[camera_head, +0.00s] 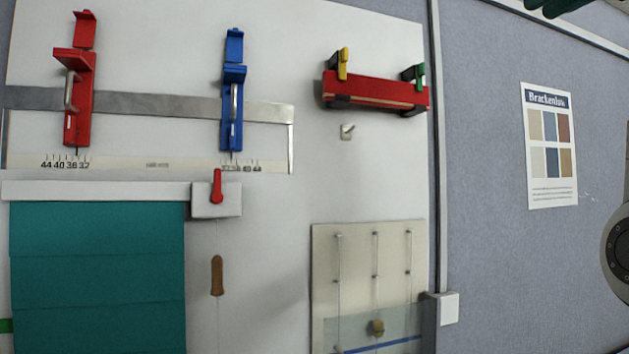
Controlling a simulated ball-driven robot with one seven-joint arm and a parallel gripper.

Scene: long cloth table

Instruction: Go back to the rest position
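My gripper is not in view, so I cannot see whether it is open or shut or holds anything. A grey rounded part with bolts, a link of my arm, shows at the right edge. A white board (270,210) fills the left and middle. On it, a red slider (78,110) and a blue slider (232,100) sit on a metal rail (150,102) above a number scale.
A red bar (375,90) with yellow and green clips is at upper right of the board. A teal blind (95,280), a red lever (217,187) and a corded panel (350,270) are below. A poster (549,145) hangs on grey-blue fabric (500,270). Dark green shapes (555,6) cross the top edge.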

